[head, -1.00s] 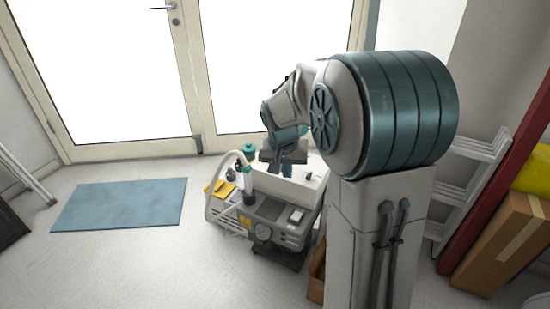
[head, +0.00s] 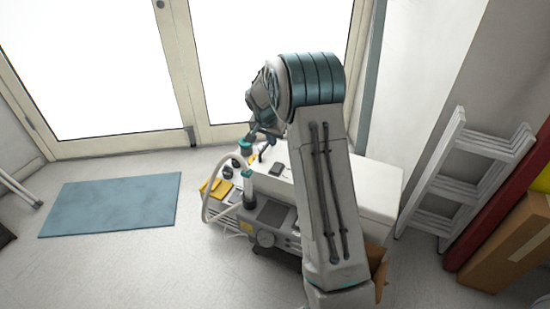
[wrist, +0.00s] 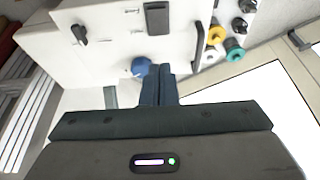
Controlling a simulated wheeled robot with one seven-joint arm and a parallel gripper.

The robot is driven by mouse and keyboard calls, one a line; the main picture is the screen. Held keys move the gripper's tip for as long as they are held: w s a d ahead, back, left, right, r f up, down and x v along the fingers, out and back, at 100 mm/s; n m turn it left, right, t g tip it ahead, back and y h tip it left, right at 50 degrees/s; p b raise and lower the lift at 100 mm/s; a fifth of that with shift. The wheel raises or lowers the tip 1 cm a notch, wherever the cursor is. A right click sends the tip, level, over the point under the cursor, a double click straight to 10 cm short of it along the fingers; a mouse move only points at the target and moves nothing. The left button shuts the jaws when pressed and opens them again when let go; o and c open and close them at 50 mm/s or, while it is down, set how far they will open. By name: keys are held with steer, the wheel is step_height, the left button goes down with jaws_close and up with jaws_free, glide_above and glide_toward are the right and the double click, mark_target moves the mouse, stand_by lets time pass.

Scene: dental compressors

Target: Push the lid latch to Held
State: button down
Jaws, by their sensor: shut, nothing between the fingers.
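The white compressor housing (head: 365,185) stands behind my arm in the head view. Its white panel (wrist: 115,50) fills the upper part of the wrist view. On it are a black lever-like part (wrist: 78,35), a dark rectangular part (wrist: 157,18) and a round blue knob (wrist: 141,67). Small labels beside them are too small to read, so I cannot tell for sure which part is the lid latch or its setting. My gripper (wrist: 158,75) is shut and empty, its fingertips close beside the blue knob in the picture; contact cannot be told. My arm hides part of the housing in the head view.
A grey unit (head: 270,220) with a hose and a teal-capped cylinder stands at the housing's front left. Yellow (wrist: 216,34) and teal (wrist: 235,51) fittings and a dark bar handle (wrist: 197,42) lie right of the fingers. A ladder (head: 465,175) leans at right.

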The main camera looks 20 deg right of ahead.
steer(key=b, duration=0.2)
glide_toward(279, 165)
steer(key=x, duration=0.6)
steer(key=shift+w+d+f, duration=0.1)
steer(key=shift+w+f, duration=0.05)
steer(key=shift+f, duration=0.15)
